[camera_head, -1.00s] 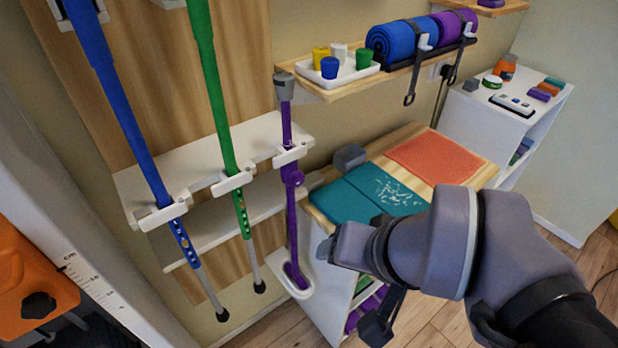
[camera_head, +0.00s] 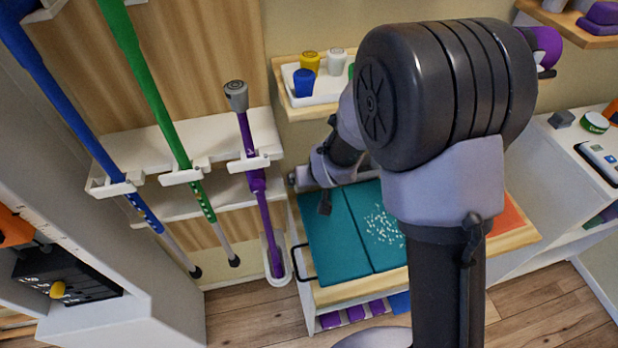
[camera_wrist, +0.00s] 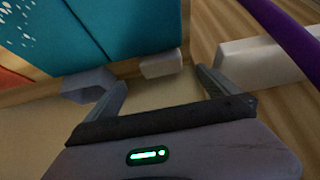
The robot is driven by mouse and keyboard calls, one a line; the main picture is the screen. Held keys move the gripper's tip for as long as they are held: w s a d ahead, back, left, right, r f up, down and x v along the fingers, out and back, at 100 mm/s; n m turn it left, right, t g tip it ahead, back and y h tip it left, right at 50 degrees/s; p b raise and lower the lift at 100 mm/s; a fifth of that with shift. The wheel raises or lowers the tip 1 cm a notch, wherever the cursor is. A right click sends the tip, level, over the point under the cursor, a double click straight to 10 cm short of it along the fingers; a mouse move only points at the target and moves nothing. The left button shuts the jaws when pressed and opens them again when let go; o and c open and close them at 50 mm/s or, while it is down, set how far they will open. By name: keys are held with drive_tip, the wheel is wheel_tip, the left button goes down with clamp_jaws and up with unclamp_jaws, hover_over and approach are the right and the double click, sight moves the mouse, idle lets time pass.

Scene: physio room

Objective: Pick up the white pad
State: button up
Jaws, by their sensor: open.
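In the wrist view, a small whitish block, probably the white pad (camera_wrist: 160,65), lies beside the edge of the teal mat (camera_wrist: 115,25). My gripper (camera_wrist: 163,80) is open, with one finger on each side of this block in the picture. I cannot tell whether either finger touches it. A grey block (camera_wrist: 88,85) sits by the left finger. In the head view, my gripper (camera_head: 318,172) is low at the back edge of the teal mat (camera_head: 335,250). My arm covers much of that area, and the pad is not clear there.
A purple crutch (camera_head: 258,190) stands in a rack just left of my gripper, with green (camera_head: 160,100) and blue (camera_head: 75,120) ones beyond. A shelf with a white tray (camera_head: 315,98) of cups is above and behind. A white cabinet (camera_head: 545,165) stands right.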

drive_tip(key=b+x, duration=0.3)
drive_tip(key=x, duration=0.5)
drive_tip(key=shift+s+a, duration=0.1)
drive_tip(key=shift+s, duration=0.1)
drive_tip(key=shift+r, duration=0.1)
drive_tip(key=c, duration=1.4)
